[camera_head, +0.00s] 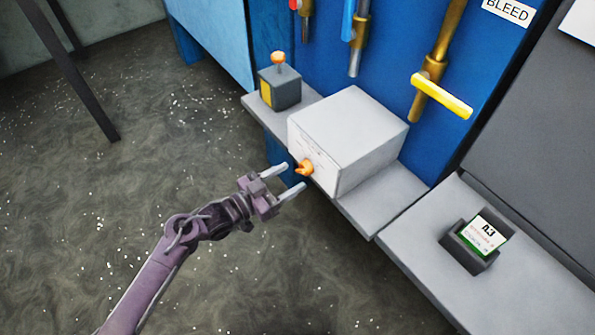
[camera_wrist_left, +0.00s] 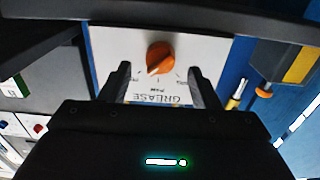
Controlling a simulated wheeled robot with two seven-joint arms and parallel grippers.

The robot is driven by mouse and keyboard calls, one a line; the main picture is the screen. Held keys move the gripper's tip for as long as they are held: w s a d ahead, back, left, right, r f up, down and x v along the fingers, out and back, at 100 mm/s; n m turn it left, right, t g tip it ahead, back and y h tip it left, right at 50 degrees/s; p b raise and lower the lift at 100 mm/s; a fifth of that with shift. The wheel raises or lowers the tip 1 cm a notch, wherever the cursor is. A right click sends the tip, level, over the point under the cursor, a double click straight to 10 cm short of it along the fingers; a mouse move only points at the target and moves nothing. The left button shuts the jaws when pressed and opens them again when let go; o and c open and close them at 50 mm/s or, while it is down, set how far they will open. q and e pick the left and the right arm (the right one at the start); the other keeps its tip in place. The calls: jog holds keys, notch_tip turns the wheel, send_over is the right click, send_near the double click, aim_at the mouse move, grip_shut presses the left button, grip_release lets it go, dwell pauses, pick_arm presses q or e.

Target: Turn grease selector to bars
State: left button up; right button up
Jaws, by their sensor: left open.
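The grease selector is an orange knob (camera_head: 305,168) on the front face of a light grey box (camera_head: 362,128) in the head view. In the left wrist view the knob (camera_wrist_left: 158,57) stands on a white panel lettered GREASE, upside down in that view, with small position marks that are too blurred to read. My left gripper (camera_head: 280,181) is open, its two fingers pointing at the knob from the front with a small gap. In the left wrist view the fingers (camera_wrist_left: 160,88) sit either side of the panel lettering. Nothing is between them. My right gripper is not in view.
A small grey box with an orange-topped lever (camera_head: 279,80) stands left on the same shelf (camera_head: 377,205). Pipes and a yellow handle (camera_head: 441,95) are on the blue wall behind. Open floor lies in front.

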aim_at(299, 172)
pick_arm(q)
jog(key=x, duration=0.2)
jog(key=shift+w+d+r, duration=0.1)
jog(key=shift+d, duration=0.15)
jog(key=shift+w+d, duration=0.35)
jog(key=shift+w, duration=0.05)
jog(key=c, duration=1)
